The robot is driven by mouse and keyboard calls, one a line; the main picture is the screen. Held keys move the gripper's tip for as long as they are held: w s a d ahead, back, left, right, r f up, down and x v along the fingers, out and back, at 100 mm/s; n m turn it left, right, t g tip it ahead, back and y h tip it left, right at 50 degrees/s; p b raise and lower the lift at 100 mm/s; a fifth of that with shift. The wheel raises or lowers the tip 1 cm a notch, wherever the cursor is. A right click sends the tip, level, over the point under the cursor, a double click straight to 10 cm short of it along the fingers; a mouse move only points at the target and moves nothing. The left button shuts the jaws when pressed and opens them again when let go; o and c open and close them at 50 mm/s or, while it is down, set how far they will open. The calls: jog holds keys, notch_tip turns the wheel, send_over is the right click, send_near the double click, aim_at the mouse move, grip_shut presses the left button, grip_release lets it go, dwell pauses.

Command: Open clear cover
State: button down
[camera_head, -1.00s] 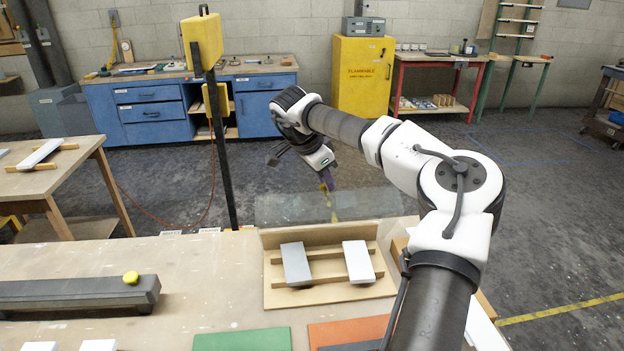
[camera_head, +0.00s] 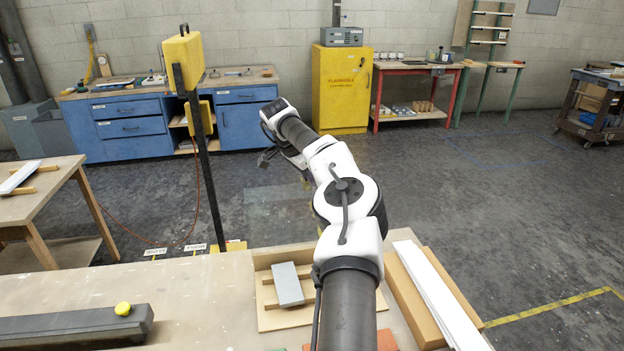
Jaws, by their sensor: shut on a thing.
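The clear cover (camera_head: 272,212) is a see-through panel standing up at the back edge of a shallow wooden tray (camera_head: 262,318), hard to make out against the dark floor. The tray lies on the workbench, and a grey block (camera_head: 288,284) rests on its wooden slats. My gripper (camera_head: 304,178) is at the cover's upper part, beyond the bench's back edge. It is shut on the cover, though my arm hides most of its fingers. My arm also hides the tray's right part and part of the cover.
A dark grey bar with a yellow knob (camera_head: 122,309) lies at left on the bench. A cardboard-coloured piece and a white strip (camera_head: 440,300) lie at right. A black post with yellow boxes (camera_head: 183,60) stands behind the bench, left of my arm. Open floor lies beyond.

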jog(key=w+a+f, duration=0.2)
jog(key=shift+a+f, duration=0.1)
jog(key=shift+a, duration=0.25)
jog(key=shift+w, duration=0.1)
jog(key=c, duration=1.1)
grip_release()
jog(key=shift+w+a+f+n, duration=0.1)
jog(key=shift+a+n, duration=0.05)
jog(key=shift+n, duration=0.15)
jog(key=shift+c, duration=0.2)
jog(key=d+r+b+v, duration=0.1)
jog(key=d+v, duration=0.1)
jog(key=v, duration=1.3)
jog(key=shift+d+t+b, duration=0.2)
jog(key=shift+t+b, duration=0.1)
jog(key=shift+b, duration=0.05)
jog(key=shift+r, duration=0.1)
